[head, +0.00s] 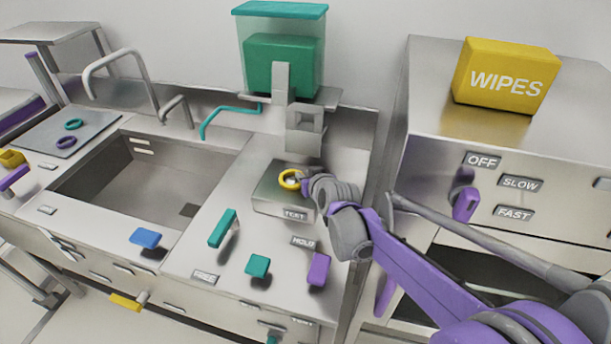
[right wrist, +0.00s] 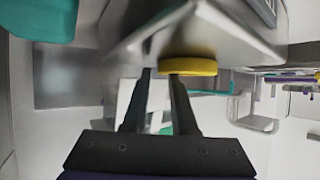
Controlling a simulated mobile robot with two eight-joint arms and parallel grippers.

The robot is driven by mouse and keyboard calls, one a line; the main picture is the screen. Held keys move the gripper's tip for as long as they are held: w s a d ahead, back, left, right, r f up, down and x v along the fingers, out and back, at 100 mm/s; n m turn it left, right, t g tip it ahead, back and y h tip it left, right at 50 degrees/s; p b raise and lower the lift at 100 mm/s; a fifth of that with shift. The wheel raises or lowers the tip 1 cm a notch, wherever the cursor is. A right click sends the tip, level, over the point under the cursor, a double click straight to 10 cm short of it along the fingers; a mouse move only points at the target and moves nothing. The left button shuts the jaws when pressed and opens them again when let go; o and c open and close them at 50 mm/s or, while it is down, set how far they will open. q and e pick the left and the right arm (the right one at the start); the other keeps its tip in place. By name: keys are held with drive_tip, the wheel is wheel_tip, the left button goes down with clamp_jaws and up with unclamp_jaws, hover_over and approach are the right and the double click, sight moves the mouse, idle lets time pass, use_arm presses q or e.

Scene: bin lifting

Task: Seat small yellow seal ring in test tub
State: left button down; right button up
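The small yellow seal ring (head: 289,179) is at the top of the test tub, a low grey metal box labelled TEST (head: 268,200). It also shows edge-on in the right wrist view (right wrist: 187,66), at the tip of my right gripper's right-hand finger. My right gripper (head: 303,181) reaches in from the right, its fingers close beside the ring. In the right wrist view its two fingers (right wrist: 161,77) stand apart with a gap between them. Whether the ring rests on the tub or just above it is unclear. My left gripper is not in view.
A dispenser with a teal block (head: 283,65) stands behind the tub, its metal spout (head: 304,130) close above. A sink (head: 150,180) lies left. Teal (head: 257,265) and purple (head: 319,269) handles stand in front. A metal cabinet (head: 510,150) carries a yellow WIPES box (head: 505,75).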

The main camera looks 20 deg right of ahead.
drive_tip(key=shift+a, duration=0.3)
drive_tip(key=shift+s+r, duration=0.25)
drive_tip(key=shift+s, duration=0.25)
drive_tip(key=v, duration=0.9)
drive_tip(key=shift+s+d+r+p, duration=0.2)
drive_tip(key=shift+s+d+p, duration=0.05)
drive_tip(key=shift+s+p, duration=0.1)
drive_tip(key=shift+f, duration=0.1)
